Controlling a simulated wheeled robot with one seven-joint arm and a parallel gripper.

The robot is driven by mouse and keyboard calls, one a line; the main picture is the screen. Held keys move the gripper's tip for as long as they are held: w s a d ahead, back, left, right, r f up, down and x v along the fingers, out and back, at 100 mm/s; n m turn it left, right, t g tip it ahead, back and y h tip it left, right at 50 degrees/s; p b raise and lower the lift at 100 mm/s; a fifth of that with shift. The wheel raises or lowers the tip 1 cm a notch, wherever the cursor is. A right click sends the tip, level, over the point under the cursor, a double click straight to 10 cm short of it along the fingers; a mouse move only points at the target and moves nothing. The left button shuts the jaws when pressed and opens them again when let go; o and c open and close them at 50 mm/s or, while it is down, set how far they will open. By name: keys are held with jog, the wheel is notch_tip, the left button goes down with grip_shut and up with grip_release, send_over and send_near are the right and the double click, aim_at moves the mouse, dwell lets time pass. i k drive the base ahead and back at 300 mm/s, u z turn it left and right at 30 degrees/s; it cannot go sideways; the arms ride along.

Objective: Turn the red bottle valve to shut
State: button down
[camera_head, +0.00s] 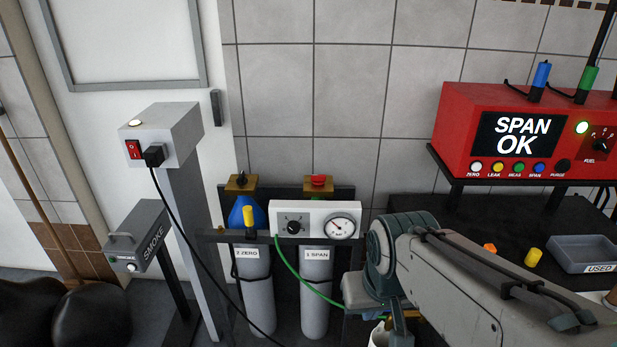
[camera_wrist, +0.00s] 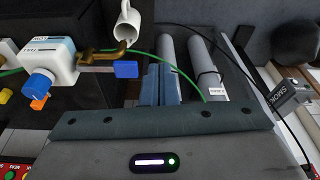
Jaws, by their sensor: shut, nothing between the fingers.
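The red bottle valve (camera_head: 318,181) is a round red knob on a brass block, on top of the grey bottle labelled "1 SPAN" (camera_head: 315,290) in the head view. It stands clear, with nothing touching it. I cannot make it out in the wrist view. My gripper (camera_wrist: 159,68) is shut and empty in the wrist view, with its two blue-grey fingers together. Its fingers are mostly hidden behind my arm in the head view, to the right of and below the valve. The bottles (camera_wrist: 207,65) also show beyond the fingers in the wrist view.
A white regulator box (camera_head: 313,220) with dial and gauge sits just below the valve; a green hose (camera_head: 294,276) hangs from it. The "2 ZERO" bottle (camera_head: 254,290) stands left. A red analyser (camera_head: 460,122) reads "SPAN OK". A white mug (camera_wrist: 127,25) is near my fingers.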

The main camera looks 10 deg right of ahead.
aim_at(317, 179)
jog(key=u, duration=1.2)
jog(key=i, duration=1.45)
jog(key=z, duration=2.6)
